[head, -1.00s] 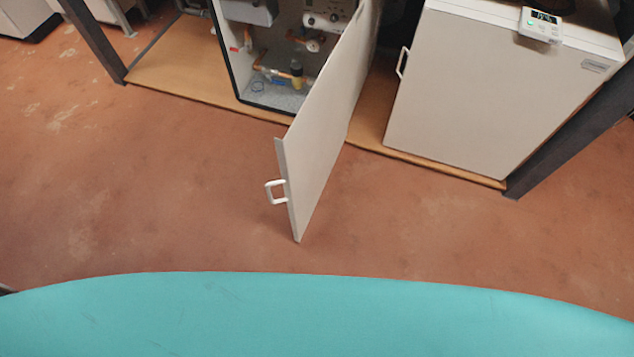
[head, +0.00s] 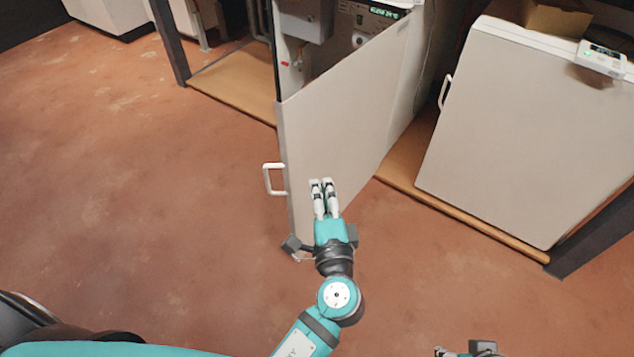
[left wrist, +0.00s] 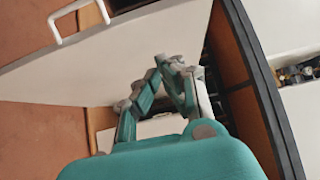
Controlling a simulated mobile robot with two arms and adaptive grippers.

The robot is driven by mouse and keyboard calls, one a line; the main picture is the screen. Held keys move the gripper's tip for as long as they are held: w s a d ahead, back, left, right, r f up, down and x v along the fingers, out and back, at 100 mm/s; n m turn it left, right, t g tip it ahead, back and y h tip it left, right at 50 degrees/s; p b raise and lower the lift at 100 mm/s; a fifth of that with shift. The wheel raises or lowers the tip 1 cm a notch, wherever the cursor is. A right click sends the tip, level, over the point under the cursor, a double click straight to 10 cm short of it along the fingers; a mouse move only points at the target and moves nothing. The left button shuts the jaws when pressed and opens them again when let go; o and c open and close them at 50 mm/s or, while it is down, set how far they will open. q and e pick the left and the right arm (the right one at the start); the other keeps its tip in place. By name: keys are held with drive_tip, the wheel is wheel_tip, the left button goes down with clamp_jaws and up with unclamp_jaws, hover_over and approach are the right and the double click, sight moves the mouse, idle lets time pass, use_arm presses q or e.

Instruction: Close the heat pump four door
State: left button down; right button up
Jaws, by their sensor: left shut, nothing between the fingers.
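The heat pump door (head: 345,125) is a pale flat panel standing open, swung out toward me. A white loop handle (head: 273,179) sticks out to the left of its free edge. Behind it, part of the cabinet interior (head: 305,22) shows; the door hides the rest. My left gripper (head: 323,183) is shut and empty, in front of the door's broad face near the free edge; I cannot tell whether it touches. In the left wrist view my fingers (left wrist: 171,62) overlap the door panel (left wrist: 110,55), with the handle (left wrist: 78,20) at upper left. Part of my right gripper (head: 468,351) shows at the bottom edge.
A closed pale cabinet (head: 535,125) with a small display unit (head: 602,58) on top stands to the right. A dark post (head: 170,45) stands on the left. The reddish floor (head: 130,180) is open left of the door.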

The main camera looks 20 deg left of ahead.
use_arm(q)
approach(299, 135)
drive_tip(key=w+d, duration=0.2)
drive_tip(key=w, duration=0.1)
drive_tip(key=shift+w+a, duration=0.25)
drive_tip(key=shift+a, duration=0.4)
drive_tip(key=shift+w+a, duration=0.25)
drive_tip(key=shift+a, duration=0.45)
drive_tip(key=shift+w+a, duration=0.25)
drive_tip(key=shift+a, duration=0.4)
